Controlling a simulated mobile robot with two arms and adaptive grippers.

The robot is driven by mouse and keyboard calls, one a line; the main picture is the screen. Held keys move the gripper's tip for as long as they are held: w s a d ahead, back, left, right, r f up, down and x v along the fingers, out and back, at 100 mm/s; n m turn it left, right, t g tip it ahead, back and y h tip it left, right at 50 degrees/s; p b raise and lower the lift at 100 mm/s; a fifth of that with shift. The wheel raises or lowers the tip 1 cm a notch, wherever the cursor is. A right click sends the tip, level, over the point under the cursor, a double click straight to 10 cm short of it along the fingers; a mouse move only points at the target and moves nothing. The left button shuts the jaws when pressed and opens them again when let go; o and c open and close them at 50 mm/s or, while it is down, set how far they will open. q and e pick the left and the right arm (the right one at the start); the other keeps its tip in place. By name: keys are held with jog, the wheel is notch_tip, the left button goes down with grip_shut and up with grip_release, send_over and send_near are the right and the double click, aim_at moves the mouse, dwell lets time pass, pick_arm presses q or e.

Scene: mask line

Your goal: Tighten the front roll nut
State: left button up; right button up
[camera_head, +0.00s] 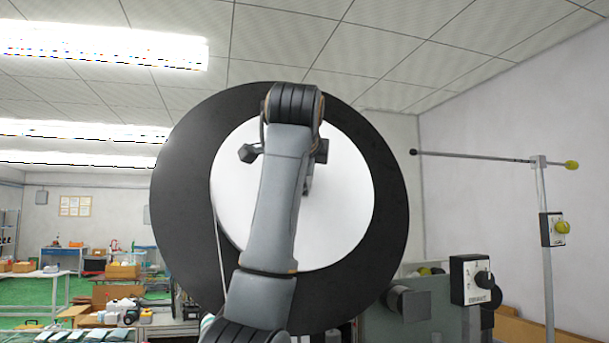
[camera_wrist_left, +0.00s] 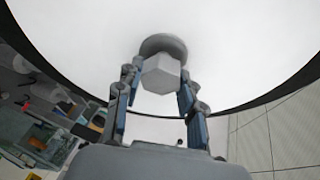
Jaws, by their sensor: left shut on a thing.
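The front roll (camera_head: 345,220) is a large black disc with a white inner face, and it fills the middle of the head view. In the left wrist view its white face (camera_wrist_left: 230,50) fills the upper part. The grey hexagonal nut (camera_wrist_left: 161,75) sits on a round flange against that face. My left gripper (camera_wrist_left: 158,82) is shut on the nut, with one finger on each side of it. In the head view my left arm stands in front of the roll and hides the nut and most of the gripper. My right gripper is not in view.
A machine with a control box and knob (camera_head: 476,280) stands at the lower right. A horizontal rod (camera_head: 490,156) on a metal post (camera_head: 545,240) stands to the right of the roll. Cluttered workbenches (camera_head: 100,300) are at the lower left.

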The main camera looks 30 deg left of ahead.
pick_arm(q)
jog(key=shift+a+r, duration=0.1)
jog(key=shift+r, duration=0.05)
jog(key=o, duration=1)
jog(key=shift+o, duration=0.9)
jog(key=shift+a, duration=0.1)
jog(key=shift+w+a+f, duration=0.1)
jog(key=shift+f, duration=0.1)
jog(key=shift+d+r, duration=0.1)
jog(key=shift+d, duration=0.1)
jog(key=v, duration=1.1)
jog(key=shift+s+d, duration=0.2)
jog(key=shift+s, duration=0.1)
